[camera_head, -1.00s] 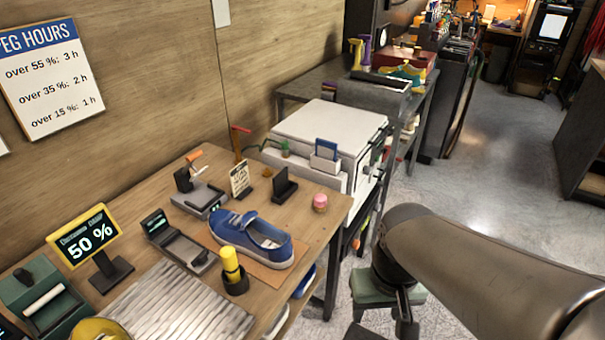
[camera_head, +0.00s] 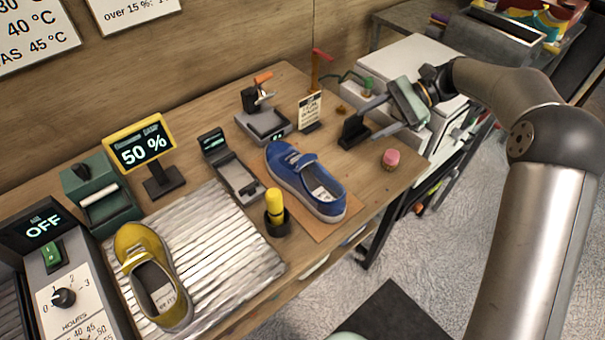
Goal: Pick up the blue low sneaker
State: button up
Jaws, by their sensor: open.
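The blue low sneaker (camera_head: 287,166) stands upright on a brown mat (camera_head: 325,226) near the front edge of the wooden bench. Its toe points toward the back left and a pale label shows inside its opening. My gripper (camera_head: 370,121) is open and empty, to the right of and behind the sneaker.
A yellow sneaker (camera_head: 173,295) lies on a ribbed metal plate (camera_head: 225,235) at the left.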

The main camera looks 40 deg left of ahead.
jog(key=p, duration=0.2)
send_near(314, 157)
jog(key=r+x, duration=0.1)
jog(key=x, duration=0.3)
jog(key=shift+f+p+x, duration=0.15)
jog(key=shift+p+x, duration=0.4)
jog(key=shift+x, duration=1.15)
jog(key=shift+f+p+x, duration=0.15)
jog(key=shift+p+x, duration=0.4)
jog(key=shift+x, duration=1.15)
jog(key=shift+w+d, duration=0.15)
jog(key=shift+d, duration=0.05)
grip_shut()
